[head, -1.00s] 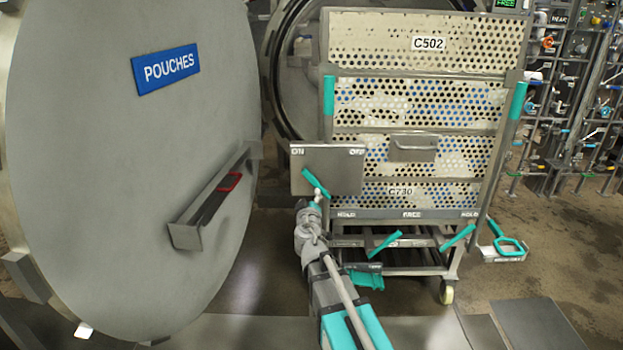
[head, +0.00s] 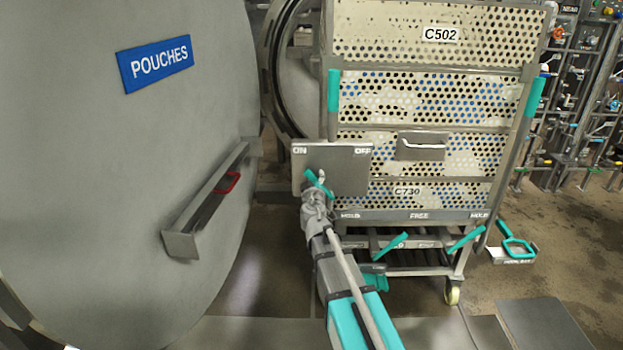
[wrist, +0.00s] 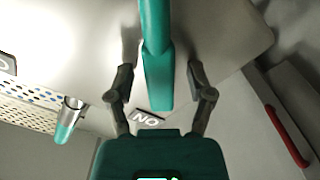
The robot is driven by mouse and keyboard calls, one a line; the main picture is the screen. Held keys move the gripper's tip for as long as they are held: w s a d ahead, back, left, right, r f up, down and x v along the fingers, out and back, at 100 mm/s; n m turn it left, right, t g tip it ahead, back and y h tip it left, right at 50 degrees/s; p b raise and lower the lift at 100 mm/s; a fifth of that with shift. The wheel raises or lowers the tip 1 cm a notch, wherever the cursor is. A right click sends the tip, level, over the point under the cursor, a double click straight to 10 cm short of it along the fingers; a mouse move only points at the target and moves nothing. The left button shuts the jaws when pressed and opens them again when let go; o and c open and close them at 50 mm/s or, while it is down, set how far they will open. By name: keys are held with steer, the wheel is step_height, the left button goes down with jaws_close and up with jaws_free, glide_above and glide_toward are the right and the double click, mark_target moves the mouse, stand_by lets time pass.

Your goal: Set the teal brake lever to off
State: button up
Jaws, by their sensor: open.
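The teal brake lever (head: 318,184) is mounted on a grey plate (head: 345,171) marked ON at its left and OFF at its right. The lever slants with its upper end toward the ON side. In the wrist view the teal lever (wrist: 156,60) lies between the two fingers of my gripper (wrist: 160,80). The fingers are open, with a gap on each side of the lever. The ON label (wrist: 148,119) shows upside down near the lever's end. In the head view my gripper (head: 318,192) is at the plate, and its fingers are partly hidden.
A large round door marked POUCHES (head: 155,64) stands at left with a handle bar (head: 205,205). Behind the plate is a trolley of perforated crates (head: 400,45). More teal levers (head: 467,238) sit low on it. A pipe rack (head: 575,90) stands far right.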

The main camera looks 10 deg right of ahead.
jaws_close()
steer(key=shift+a, duration=0.4)
steer(key=shift+d, duration=0.25)
